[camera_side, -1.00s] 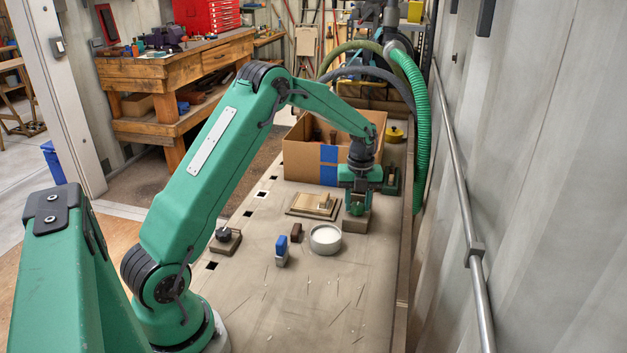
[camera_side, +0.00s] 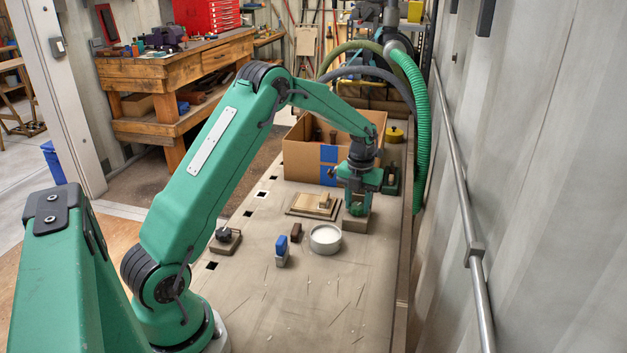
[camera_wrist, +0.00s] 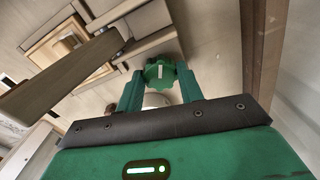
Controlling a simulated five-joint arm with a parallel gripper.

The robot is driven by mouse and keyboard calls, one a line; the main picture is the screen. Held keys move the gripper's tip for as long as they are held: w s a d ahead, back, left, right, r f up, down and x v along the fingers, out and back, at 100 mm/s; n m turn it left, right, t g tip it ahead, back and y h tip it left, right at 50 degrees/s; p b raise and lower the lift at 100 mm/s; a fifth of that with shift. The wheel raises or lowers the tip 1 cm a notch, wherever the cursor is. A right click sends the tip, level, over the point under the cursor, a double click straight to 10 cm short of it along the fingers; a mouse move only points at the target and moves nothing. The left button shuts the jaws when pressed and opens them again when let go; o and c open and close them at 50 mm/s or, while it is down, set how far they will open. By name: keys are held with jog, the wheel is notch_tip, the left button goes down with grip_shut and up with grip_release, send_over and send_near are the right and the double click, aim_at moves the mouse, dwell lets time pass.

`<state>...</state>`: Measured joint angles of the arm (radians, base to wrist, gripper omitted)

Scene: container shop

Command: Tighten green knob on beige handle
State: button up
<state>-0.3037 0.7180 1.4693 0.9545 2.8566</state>
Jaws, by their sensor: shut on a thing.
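A green lobed knob (camera_wrist: 160,71) with a pale mark on top sits between my two green fingers in the wrist view. My gripper (camera_wrist: 160,90) is shut on it, one finger on each side. In the side view my gripper (camera_side: 357,206) points down at the knob, which sits above a beige block (camera_side: 355,226) on the bench. The fingers and wrist hide part of the knob there. In the wrist view a long beige bar (camera_wrist: 58,82) crosses the left side; I cannot tell whether it belongs to the knob's mount.
A white round dish (camera_side: 325,240), a blue-topped item (camera_side: 282,250), a small brown block (camera_side: 296,232) and a black knob on a base (camera_side: 225,239) stand nearby. A wooden board (camera_side: 300,211) lies left of my gripper, with a cardboard box (camera_side: 305,160) behind. The front bench is clear.

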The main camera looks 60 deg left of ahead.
aim_at(357, 205)
jog(key=shift+r+m, duration=0.1)
jog(key=shift+m, duration=0.4)
jog(key=o, duration=1)
jog(key=shift+r, duration=0.1)
jog(key=shift+r, duration=3.8)
